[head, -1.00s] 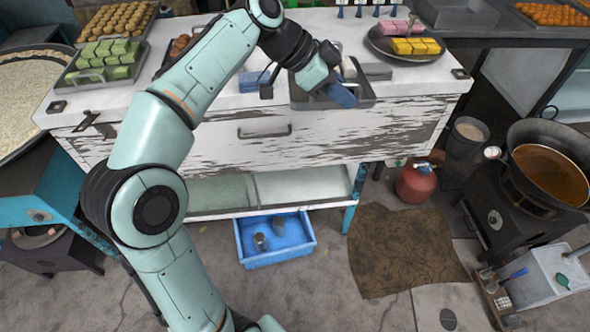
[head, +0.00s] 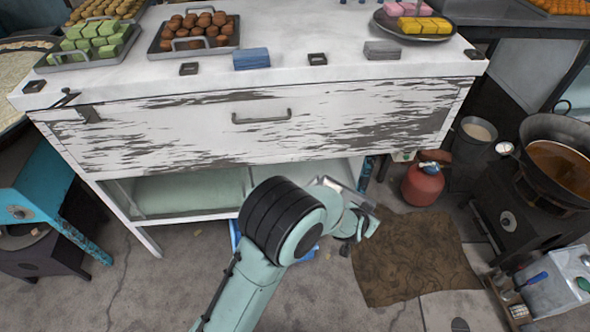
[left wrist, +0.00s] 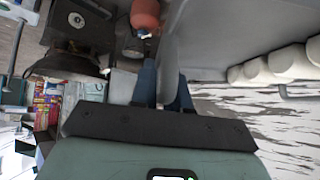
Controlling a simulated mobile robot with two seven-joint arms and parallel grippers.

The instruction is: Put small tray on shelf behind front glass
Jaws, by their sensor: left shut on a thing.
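The small tray is a grey metal piece, seen as a thin slanted edge (head: 345,188) in the head view, in front of the right end of the lower cabinet. In the left wrist view the tray (left wrist: 168,58) shows nearly edge-on between the blue fingers. My left gripper (head: 356,222) is shut on it, tilted, and my forearm hides part of the cabinet. The shelf (head: 180,212) lies under the white counter, behind the front glass (head: 165,195). My right gripper is not in view.
A red gas bottle (head: 423,183) stands right of the cabinet. A brown mat (head: 415,265) lies on the floor below. A blue bin (head: 234,236) is mostly hidden behind my arm. The counter top (head: 340,40) holds trays of sweets and several small blocks.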

